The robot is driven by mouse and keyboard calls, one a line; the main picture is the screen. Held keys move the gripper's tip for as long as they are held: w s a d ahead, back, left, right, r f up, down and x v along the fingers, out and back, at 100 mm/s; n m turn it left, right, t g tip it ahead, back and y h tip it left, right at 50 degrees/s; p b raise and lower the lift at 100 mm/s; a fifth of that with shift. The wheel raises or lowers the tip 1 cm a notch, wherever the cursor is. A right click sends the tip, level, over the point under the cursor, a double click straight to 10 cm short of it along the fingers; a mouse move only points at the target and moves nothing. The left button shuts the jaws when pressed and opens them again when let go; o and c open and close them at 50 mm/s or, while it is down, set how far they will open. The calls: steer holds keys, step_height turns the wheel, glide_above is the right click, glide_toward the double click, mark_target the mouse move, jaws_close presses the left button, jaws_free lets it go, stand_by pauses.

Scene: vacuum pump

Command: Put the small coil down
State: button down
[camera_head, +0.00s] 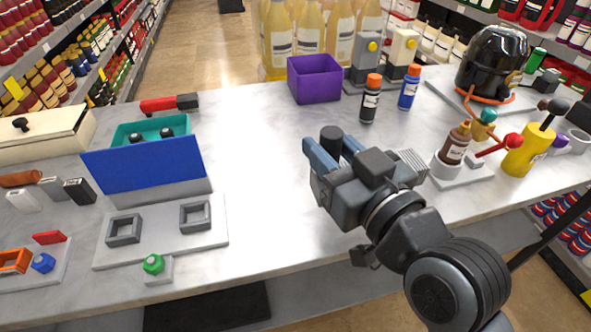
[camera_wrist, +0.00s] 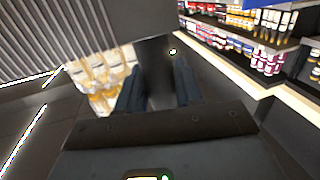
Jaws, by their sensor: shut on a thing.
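My gripper (camera_head: 335,155) is right of the middle of the table in the head view. It is shut on a dark upright cylinder, which I take to be the small coil (camera_head: 331,138). The cylinder's top shows between the blue-grey fingers, and its lower part is hidden. In the wrist view a dark shape (camera_wrist: 159,70) fills the gap between the two fingers (camera_wrist: 158,92). I cannot tell whether the cylinder's bottom touches the table.
A white plate (camera_head: 162,250) with two grey square frames lies at the left front. Behind it stand a blue panel (camera_head: 147,163) and a teal box (camera_head: 122,136). A purple bin (camera_head: 315,80) and bottles stand at the back. Grey ribbing (camera_head: 412,163) shows beside my gripper. The middle table is clear.

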steer(key=shift+w+a+f, duration=0.35)
steer(key=shift+a+f, duration=0.5)
steer(key=shift+f, duration=0.35)
steer(key=shift+w+a+f, duration=0.3)
steer(key=shift+a+f, duration=0.5)
steer(key=shift+f, duration=0.45)
steer(key=shift+w+a+f, duration=0.35)
steer(key=shift+a+f, duration=0.5)
steer(key=shift+f, duration=0.35)
steer(key=shift+f, duration=0.1)
steer(key=c, duration=0.7)
jaws_free()
steer(key=shift+c, duration=0.2)
steer(key=shift+r, duration=0.2)
steer(key=b+v, duration=0.2)
steer(key=v, duration=1)
steer(key=shift+b, duration=0.3)
